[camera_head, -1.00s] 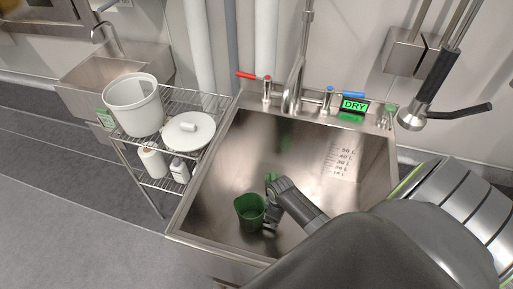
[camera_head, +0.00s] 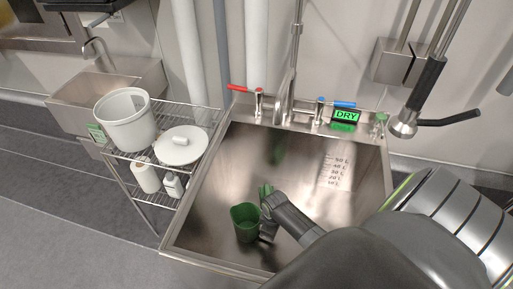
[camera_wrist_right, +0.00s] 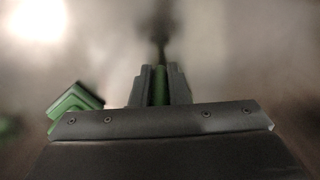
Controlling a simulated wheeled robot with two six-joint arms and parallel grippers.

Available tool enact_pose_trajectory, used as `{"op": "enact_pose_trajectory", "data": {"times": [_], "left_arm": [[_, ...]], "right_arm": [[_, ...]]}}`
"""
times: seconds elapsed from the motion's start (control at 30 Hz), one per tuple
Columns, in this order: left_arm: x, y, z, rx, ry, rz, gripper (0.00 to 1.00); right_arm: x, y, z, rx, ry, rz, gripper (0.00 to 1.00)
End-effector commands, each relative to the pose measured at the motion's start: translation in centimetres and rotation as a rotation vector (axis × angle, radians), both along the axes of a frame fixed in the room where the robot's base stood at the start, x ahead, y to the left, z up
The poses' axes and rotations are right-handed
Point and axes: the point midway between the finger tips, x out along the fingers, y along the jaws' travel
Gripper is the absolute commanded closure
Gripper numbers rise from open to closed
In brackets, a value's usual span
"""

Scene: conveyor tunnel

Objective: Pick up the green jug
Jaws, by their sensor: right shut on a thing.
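The green jug (camera_head: 245,222) stands in the steel sink (camera_head: 205,205), in the lower middle of the head view, with its open top facing up. My right gripper (camera_head: 267,212) reaches in from the right and is at the jug's right side. In the right wrist view my right gripper (camera_wrist_right: 160,88) is shut on a narrow green part of the jug, probably its handle. Another green piece (camera_wrist_right: 76,103) shows at the left of that view. I cannot tell whether the jug touches the sink floor. My left gripper is not in view.
A faucet (camera_head: 285,100) with red and blue levers stands at the sink's back, beside a green DRY display (camera_head: 346,116). A wire rack (camera_head: 150,205) at left holds a white bucket (camera_head: 127,122), a lid (camera_head: 181,147) and bottles. The sink's back floor is clear.

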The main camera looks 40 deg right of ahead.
Motion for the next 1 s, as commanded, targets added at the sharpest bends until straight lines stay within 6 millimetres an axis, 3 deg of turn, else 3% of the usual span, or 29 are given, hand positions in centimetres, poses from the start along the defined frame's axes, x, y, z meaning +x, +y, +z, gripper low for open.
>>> {"op": "enact_pose_trajectory", "data": {"times": [0.27,0.7,1.0], "left_arm": [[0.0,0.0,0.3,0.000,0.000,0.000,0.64],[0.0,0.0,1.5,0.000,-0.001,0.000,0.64],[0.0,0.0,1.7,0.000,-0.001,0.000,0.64]], "right_arm": [[0.0,0.0,1.0,0.000,-0.001,0.000,1.00],[0.0,0.0,7.8,0.000,-0.002,0.000,1.00],[0.0,0.0,10.0,0.000,-0.001,0.000,1.00]]}}
